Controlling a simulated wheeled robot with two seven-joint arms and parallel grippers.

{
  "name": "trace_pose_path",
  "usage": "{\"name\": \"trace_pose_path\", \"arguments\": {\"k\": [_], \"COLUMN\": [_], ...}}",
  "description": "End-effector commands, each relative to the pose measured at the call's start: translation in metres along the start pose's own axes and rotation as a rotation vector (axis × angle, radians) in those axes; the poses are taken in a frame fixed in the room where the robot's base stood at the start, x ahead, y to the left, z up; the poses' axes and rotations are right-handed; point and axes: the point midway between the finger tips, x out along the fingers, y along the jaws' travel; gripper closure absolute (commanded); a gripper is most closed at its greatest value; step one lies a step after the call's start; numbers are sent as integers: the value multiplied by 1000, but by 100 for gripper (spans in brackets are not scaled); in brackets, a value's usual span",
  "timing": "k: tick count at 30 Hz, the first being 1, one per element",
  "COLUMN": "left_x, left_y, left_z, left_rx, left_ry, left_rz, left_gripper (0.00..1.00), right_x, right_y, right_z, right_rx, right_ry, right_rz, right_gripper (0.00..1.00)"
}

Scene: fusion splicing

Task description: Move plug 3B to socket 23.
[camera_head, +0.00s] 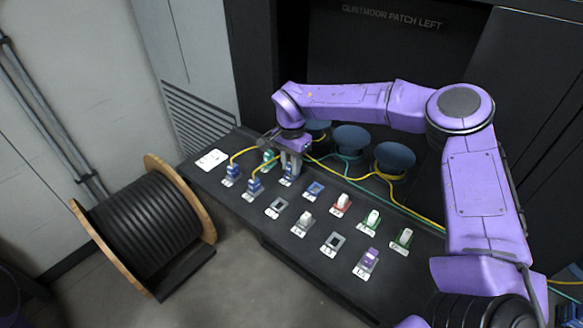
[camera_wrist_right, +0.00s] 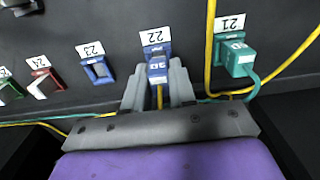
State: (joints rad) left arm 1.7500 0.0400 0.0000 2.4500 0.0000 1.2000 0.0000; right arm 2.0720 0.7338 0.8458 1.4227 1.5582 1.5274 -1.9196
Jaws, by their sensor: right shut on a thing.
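My right gripper (camera_head: 291,165) reaches down onto the panel's back row. In the right wrist view, its grey fingers (camera_wrist_right: 158,92) are shut on a blue plug (camera_wrist_right: 158,66) with a yellow cable. The plug's small label is hard to read; I take it for plug 3B. The plug is at the blue socket marked 22 (camera_wrist_right: 156,37); I cannot tell how deep it sits. Socket 23 (camera_wrist_right: 98,70) is a blue frame, empty, just left of it in the wrist view; it also shows in the head view (camera_head: 314,190). My left gripper is not in view.
A teal plug (camera_wrist_right: 238,58) with a teal cable is in socket 21, and a yellow cable (camera_wrist_right: 209,50) passes close by. Socket 24 (camera_wrist_right: 44,82) is red with a white piece in it. Blue plugs (camera_head: 254,186) stand in the front row. A cable drum (camera_head: 150,222) stands left.

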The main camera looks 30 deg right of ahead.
Motion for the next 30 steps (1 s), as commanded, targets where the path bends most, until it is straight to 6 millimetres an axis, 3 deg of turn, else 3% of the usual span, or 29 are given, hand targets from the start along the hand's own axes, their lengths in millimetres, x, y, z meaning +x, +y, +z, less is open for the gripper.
{"name": "trace_pose_path", "arguments": {"k": [6, 10, 14, 19, 30], "left_x": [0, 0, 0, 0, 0], "left_y": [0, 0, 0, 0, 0], "left_z": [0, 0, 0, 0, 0], "left_rx": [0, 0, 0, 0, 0], "left_ry": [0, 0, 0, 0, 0], "left_rz": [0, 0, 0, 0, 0], "left_gripper": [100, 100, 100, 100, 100], "right_x": [-55, -75, -65, -65, -64], "right_y": [-1, 0, 1, 8, 52], "right_z": [0, 0, 0, -1, -1], "right_rx": [0, -1, -1, 1, 0], "right_ry": [2, 2, 0, 0, 0], "right_rz": [-5, -3, 6, 4, 3], "right_gripper": [99, 99, 99, 99, 99]}}
